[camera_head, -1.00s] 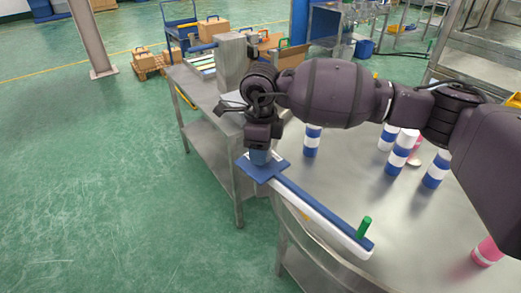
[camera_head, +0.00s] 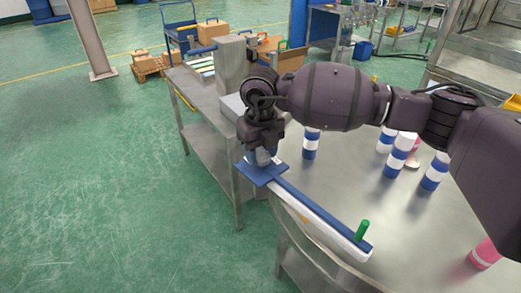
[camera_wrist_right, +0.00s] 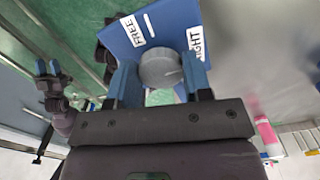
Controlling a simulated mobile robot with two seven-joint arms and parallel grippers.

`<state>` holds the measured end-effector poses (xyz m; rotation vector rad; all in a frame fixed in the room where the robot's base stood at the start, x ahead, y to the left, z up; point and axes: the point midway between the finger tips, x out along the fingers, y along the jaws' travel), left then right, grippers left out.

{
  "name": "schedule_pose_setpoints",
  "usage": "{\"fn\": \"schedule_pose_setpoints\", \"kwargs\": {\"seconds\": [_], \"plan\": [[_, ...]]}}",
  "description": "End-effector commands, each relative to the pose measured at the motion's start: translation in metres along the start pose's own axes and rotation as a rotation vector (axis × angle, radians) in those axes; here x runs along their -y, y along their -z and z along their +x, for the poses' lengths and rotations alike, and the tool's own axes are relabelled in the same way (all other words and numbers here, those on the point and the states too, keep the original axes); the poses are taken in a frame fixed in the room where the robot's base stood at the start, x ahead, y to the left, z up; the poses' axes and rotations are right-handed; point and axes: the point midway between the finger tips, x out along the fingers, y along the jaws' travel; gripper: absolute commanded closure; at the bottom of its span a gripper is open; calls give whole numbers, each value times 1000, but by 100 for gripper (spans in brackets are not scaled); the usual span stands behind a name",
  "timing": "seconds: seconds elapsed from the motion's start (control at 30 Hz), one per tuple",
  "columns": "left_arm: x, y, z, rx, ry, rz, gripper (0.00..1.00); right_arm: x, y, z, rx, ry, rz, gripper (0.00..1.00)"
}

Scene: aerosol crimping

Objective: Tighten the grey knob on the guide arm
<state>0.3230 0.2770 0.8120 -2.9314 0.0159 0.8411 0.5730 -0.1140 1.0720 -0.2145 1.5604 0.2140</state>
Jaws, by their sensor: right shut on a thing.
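The guide arm (camera_head: 318,215) is a long blue-topped white bar with a square blue plate (camera_head: 262,174) at its far left end. The grey knob (camera_wrist_right: 160,68) stands on this plate, between a "FREE" label (camera_wrist_right: 132,30) and a label of which "IGHT" shows. My right gripper (camera_wrist_right: 160,78) is shut on the grey knob, one blue finger on each side. In the head view this gripper (camera_head: 262,157) points down over the plate and mostly hides the knob. My left gripper (camera_wrist_right: 48,69) shows small at the left of the wrist view, empty, with its fingers apart.
A green peg (camera_head: 362,231) stands at the near end of the guide arm. Several blue-and-white cans (camera_head: 397,155) and a pink can (camera_head: 486,253) stand on the round steel table (camera_head: 420,220). A grey post (camera_head: 231,65) rises behind my right wrist.

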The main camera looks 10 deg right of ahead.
Motion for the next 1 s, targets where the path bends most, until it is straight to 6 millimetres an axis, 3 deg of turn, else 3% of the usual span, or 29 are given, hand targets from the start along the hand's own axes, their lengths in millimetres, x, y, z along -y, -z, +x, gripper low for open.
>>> {"fn": "schedule_pose_setpoints", "kwargs": {"seconds": [0.3, 0.8, 0.83, 1.0], "plan": [[0, 6, 1, -8, -1, 1, 57, 1, 0, 0, 1, 1, 108, 78], [0, 8, 2, -12, -2, 2, 57, 1, 0, 0, 1, 0, 126, 78], [0, 8, 2, -12, -2, 1, 57, 1, 0, 0, 1, 0, 126, 53], [0, 6, 1, -10, -1, 1, 57, 1, 0, 0, 1, 0, 125, 29]]}}
